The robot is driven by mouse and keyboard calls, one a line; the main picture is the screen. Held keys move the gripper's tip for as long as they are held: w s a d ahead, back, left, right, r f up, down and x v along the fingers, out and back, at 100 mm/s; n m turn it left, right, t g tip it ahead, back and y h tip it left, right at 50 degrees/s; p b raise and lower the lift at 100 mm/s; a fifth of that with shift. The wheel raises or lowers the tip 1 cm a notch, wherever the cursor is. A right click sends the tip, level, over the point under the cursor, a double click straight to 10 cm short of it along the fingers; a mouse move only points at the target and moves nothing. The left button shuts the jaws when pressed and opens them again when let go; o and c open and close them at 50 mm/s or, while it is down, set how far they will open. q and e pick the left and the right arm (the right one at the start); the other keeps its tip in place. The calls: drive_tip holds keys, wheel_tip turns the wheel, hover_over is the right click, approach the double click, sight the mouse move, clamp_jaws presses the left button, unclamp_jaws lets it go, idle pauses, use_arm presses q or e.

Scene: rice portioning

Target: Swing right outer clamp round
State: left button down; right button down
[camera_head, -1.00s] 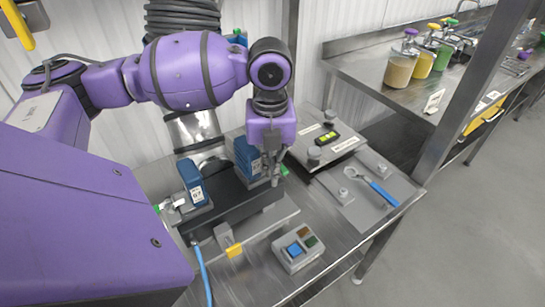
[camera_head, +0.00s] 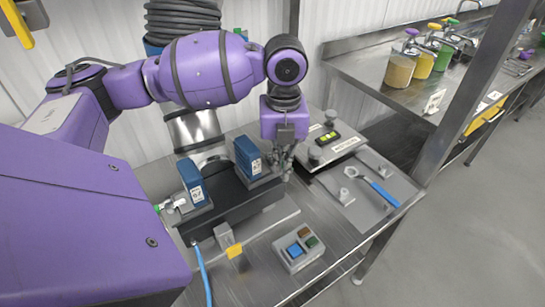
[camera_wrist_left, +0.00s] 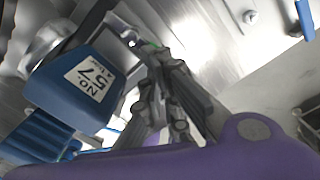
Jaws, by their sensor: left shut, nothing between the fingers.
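My left gripper (camera_head: 283,168) points down at the right end of a black fixture (camera_head: 229,200), just right of the right blue block (camera_head: 248,157). Its fingers look closed together and empty. In the left wrist view the gripper (camera_wrist_left: 160,62) shows beside the blue block labelled 57 (camera_wrist_left: 88,85). A pale metal clamp part (camera_wrist_left: 122,26) with a green spot lies close to the fingertips there; I cannot tell whether they touch. In the head view the gripper hides the right outer clamp. A similar clamp (camera_head: 172,205) shows at the fixture's left end. My right gripper is out of view.
A second blue block (camera_head: 194,182) stands on the fixture's left part. A button box (camera_head: 298,248) is in front. A blue-handled wrench (camera_head: 376,190) lies on a plate to the right, with a grey device (camera_head: 331,143) behind it.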

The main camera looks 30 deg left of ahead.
use_arm(q)
drive_tip(key=shift+w+d, duration=0.35)
drive_tip(key=shift+w, duration=0.35)
drive_tip(key=shift+w, duration=1.1)
drive_tip(key=shift+w+a, duration=0.3)
drive_tip(key=shift+w, duration=0.2)
drive_tip(key=shift+w+a, duration=0.25)
drive_tip(key=shift+w, duration=0.2)
